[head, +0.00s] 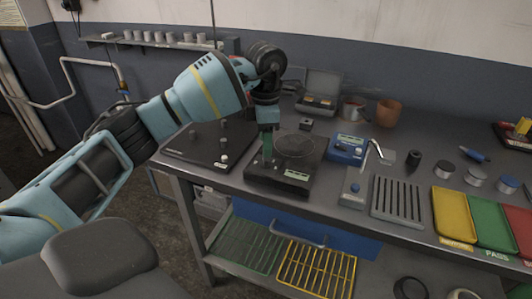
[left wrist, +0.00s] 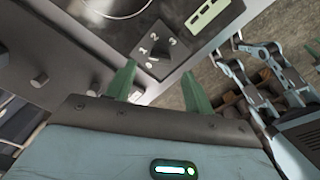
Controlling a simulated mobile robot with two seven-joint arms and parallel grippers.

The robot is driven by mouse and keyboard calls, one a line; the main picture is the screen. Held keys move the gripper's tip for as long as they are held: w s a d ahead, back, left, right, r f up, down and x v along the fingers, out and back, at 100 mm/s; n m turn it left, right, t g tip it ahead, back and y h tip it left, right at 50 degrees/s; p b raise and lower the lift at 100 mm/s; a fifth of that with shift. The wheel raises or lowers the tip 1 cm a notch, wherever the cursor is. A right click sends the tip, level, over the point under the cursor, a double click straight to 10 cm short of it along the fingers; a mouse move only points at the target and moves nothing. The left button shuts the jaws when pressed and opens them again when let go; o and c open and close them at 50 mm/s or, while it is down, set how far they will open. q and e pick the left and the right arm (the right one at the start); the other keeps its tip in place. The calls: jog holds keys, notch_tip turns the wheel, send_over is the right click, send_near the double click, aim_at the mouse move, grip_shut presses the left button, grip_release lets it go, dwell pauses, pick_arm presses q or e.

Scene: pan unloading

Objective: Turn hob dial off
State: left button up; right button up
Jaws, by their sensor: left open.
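The hob (head: 270,179) is a black unit with a round plate (head: 293,146) on the bench. Its dial (left wrist: 158,50) shows in the left wrist view as a dark knob with white numerals around it. I cannot tell its setting. My left gripper (head: 267,150) has green fingers and points down over the hob's front left part, hiding the dial in the head view. In the left wrist view the left gripper (left wrist: 160,87) is open and empty, its fingers spread below the dial. A jointed grey and blue part (left wrist: 265,75), apparently my right gripper, shows at the right.
A black panel with knobs (head: 208,145) lies left of the hob. A blue box (head: 346,149), a grey switch box (head: 353,188) and a slotted rack (head: 397,199) stand to the right. Yellow (head: 454,213) and green trays lie further right. Wire racks (head: 315,268) are on the lower shelf.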

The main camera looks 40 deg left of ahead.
aim_at(265, 161)
pick_arm(q)
jog(key=shift+f, duration=2.35)
pick_arm(e)
jog(key=shift+w, duration=0.2)
pick_arm(q)
jog(key=shift+c, duration=0.8)
jog(key=c, duration=0.8)
pick_arm(e)
jog(key=shift+w+r, duration=0.1)
pick_arm(q)
jog(key=shift+r, duration=0.1)
pick_arm(e)
jog(key=shift+r, duration=0.1)
